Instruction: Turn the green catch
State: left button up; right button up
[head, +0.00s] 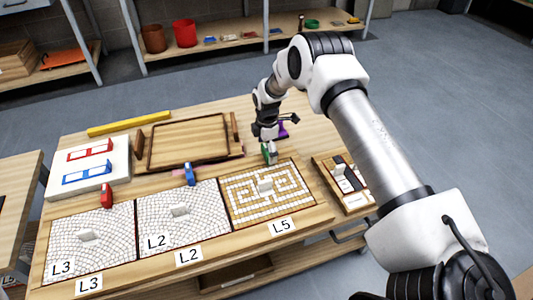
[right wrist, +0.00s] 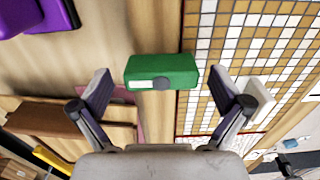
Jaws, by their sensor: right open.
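The green catch (head: 269,153) stands on the table at the back edge of the L5 mosaic panel (head: 232,205). In the right wrist view the green catch (right wrist: 161,72) is a green block with a grey round spot, lying just ahead of the fingertips. My right gripper (head: 268,137) is right above and behind the catch in the head view. Its two fingers (right wrist: 168,92) are spread wide to either side of the catch, and I see no contact. My left gripper is not in view.
A blue catch (head: 189,174) and a red catch (head: 106,195) stand behind the other panels. A purple object (head: 282,130) is close behind my right gripper. A wooden tray (head: 150,160) lies to the left, and a small tile box (head: 367,208) to the right.

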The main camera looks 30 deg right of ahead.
jog(key=shift+f, duration=0.55)
jog(key=c, duration=1.2)
jog(key=shift+o, duration=0.2)
jog(key=shift+m, duration=0.3)
jog(key=m+p, duration=0.1)
jog(key=m, duration=0.2)
jog(key=m+p, duration=0.1)
jog(key=m, duration=0.4)
jog(key=shift+r, duration=0.1)
jog(key=m+p, duration=0.1)
jog(key=m, duration=0.3)
jog(key=shift+s+m, duration=0.1)
jog(key=shift+m, duration=0.2)
jog(key=m, duration=0.4)
jog(key=shift+a+m+p, duration=0.1)
jog(key=shift+m+p, duration=0.2)
jog(key=shift+p, duration=0.1)
